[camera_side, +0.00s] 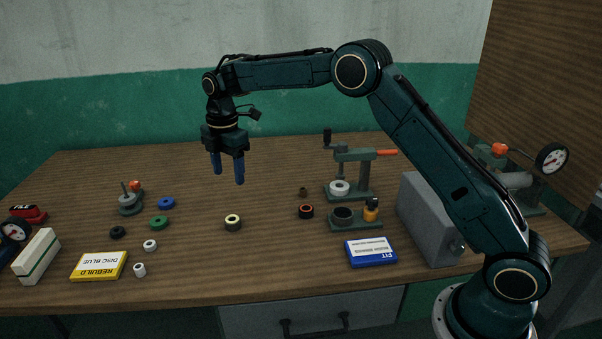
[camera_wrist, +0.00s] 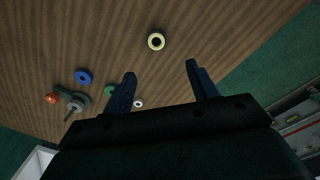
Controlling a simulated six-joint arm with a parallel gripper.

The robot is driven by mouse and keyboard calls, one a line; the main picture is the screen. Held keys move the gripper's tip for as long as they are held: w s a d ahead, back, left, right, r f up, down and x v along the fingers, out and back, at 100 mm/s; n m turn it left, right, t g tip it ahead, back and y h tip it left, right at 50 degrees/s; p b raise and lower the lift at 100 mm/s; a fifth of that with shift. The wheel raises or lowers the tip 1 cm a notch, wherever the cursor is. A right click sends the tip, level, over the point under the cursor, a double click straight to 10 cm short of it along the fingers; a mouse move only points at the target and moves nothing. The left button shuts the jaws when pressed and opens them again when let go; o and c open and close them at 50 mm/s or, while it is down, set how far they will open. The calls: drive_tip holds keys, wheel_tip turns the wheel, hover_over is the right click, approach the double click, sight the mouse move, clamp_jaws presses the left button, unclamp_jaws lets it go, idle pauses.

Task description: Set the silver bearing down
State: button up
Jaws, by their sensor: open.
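A pale silver-white ring (camera_side: 339,187), which looks like the silver bearing, lies flat on the base of the press (camera_side: 362,170) at right of centre in the side view. A cream ring (camera_side: 233,222) with a dark centre lies on the bench below my gripper; it also shows in the wrist view (camera_wrist: 156,41). My gripper (camera_side: 229,177) hangs fingers-down above the bench, clear of every part. In the wrist view its two fingers (camera_wrist: 161,70) are spread with nothing between them.
A blue ring (camera_side: 166,203), a green ring (camera_side: 158,222) and a black ring (camera_side: 117,232) lie at left. A yellow box (camera_side: 98,266) and a blue box (camera_side: 370,252) are in front.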

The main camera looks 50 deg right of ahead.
drive_tip(key=s+d+r+m+t, duration=0.25)
drive_tip(key=s+r+m, duration=0.65)
drive_tip(key=s+r, duration=0.8)
drive_tip(key=s+f+m+t, duration=0.1)
drive_tip(key=s+f+m, duration=0.2)
drive_tip(key=s, duration=0.9)
drive_tip(key=s+d+f+m+t, duration=0.1)
drive_tip(key=s+m, duration=0.5)
drive_tip(key=s, duration=0.6)
drive_tip(key=shift+f+t, duration=0.45)
drive_tip(key=shift+f, duration=0.55)
